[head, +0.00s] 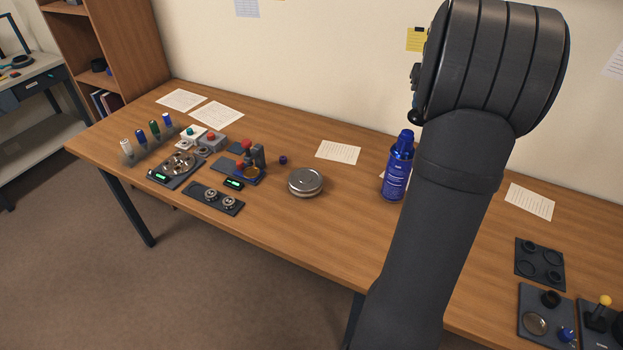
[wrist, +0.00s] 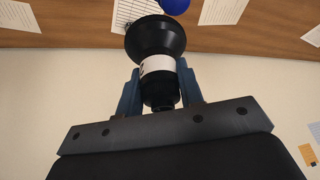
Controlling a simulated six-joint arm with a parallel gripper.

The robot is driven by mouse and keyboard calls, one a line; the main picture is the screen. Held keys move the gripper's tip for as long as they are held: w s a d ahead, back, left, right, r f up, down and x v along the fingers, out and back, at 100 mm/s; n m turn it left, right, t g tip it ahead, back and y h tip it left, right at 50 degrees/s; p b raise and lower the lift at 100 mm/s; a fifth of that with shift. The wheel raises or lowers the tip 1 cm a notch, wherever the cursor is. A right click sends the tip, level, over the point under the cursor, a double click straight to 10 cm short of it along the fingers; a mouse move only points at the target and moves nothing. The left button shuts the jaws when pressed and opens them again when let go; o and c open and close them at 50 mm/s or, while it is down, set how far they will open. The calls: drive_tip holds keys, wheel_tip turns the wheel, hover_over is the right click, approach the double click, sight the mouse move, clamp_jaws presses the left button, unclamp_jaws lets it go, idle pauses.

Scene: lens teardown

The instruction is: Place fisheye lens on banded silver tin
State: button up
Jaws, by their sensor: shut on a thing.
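In the wrist view my gripper (wrist: 158,92) is shut on a black lens (wrist: 155,38) with a flared wide end and a white band, which I take to be the fisheye lens. The lens sits between the two blue-grey fingers, its wide end pointing away from the gripper. The silver tin (head: 306,182) is round and lidded and stands on the middle of the table in the head view; nothing lies on its lid. In the head view my arm fills the right of centre, and the gripper and lens cannot be made out.
A blue bottle (head: 397,170) stands right of the tin, close to my arm. Left of the tin are a red-topped device (head: 248,160) and a dark tray (head: 213,199) with small metal parts. Dark trays (head: 539,262) lie at the right end.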

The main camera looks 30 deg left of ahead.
drive_tip(key=s+a+n+y, duration=0.1)
drive_tip(key=s+a+n, duration=0.1)
drive_tip(key=s+a, duration=0.5)
drive_tip(key=s+a+n, duration=0.2)
drive_tip(key=s+a, duration=0.2)
drive_tip(key=a, duration=0.6)
hover_over(305, 179)
wheel_tip(305, 179, down, 19)
drive_tip(key=shift+g, duration=0.4)
drive_tip(key=shift+w+f, duration=0.15)
drive_tip(key=shift+f, duration=1.85)
drive_tip(key=shift+f, duration=0.15)
drive_tip(key=o, duration=1.1)
